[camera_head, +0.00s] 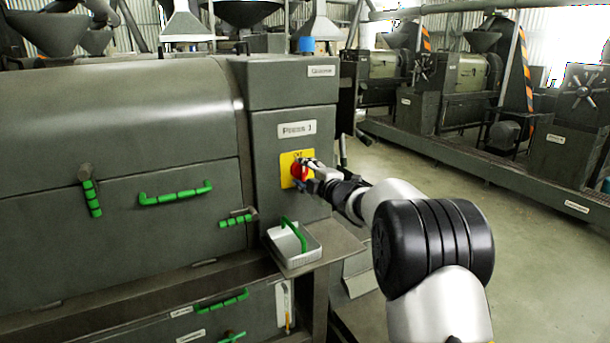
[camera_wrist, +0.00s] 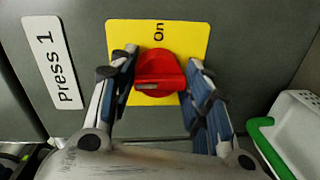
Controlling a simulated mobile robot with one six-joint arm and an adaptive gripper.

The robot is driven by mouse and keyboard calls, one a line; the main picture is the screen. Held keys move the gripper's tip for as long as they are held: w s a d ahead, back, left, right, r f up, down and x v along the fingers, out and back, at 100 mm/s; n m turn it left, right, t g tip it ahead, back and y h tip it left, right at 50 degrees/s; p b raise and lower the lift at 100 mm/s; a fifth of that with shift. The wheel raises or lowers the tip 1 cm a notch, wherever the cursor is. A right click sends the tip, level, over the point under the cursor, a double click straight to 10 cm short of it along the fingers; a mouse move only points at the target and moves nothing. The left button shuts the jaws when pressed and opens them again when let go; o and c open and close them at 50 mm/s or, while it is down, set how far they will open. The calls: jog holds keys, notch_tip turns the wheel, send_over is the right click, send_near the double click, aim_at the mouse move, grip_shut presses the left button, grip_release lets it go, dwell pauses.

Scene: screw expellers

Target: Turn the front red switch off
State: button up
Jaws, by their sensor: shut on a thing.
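The red switch (camera_head: 299,171) sits on a yellow plate (camera_head: 285,162) on the front face of the grey machine labelled "Press 1". In the wrist view the red switch (camera_wrist: 160,88) is a round knob with a raised grip, and the word "On" shows on the yellow plate (camera_wrist: 190,40) beside it. My gripper (camera_head: 309,168) is at the switch. In the wrist view the two fingers of my gripper (camera_wrist: 162,75) are shut on the knob, one on each side.
A light tray with a green handle (camera_head: 291,244) sits on a ledge below the switch. Doors with green handles (camera_head: 176,193) are to the left. A blue cap (camera_head: 307,45) tops the machine. Open floor (camera_head: 440,200) lies right, before more machines.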

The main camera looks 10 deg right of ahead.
jog(key=shift+r, duration=0.4)
jog(key=o, duration=1)
jog(key=shift+f, duration=0.15)
jog(key=shift+f, duration=0.15)
jog(key=v, duration=1.2)
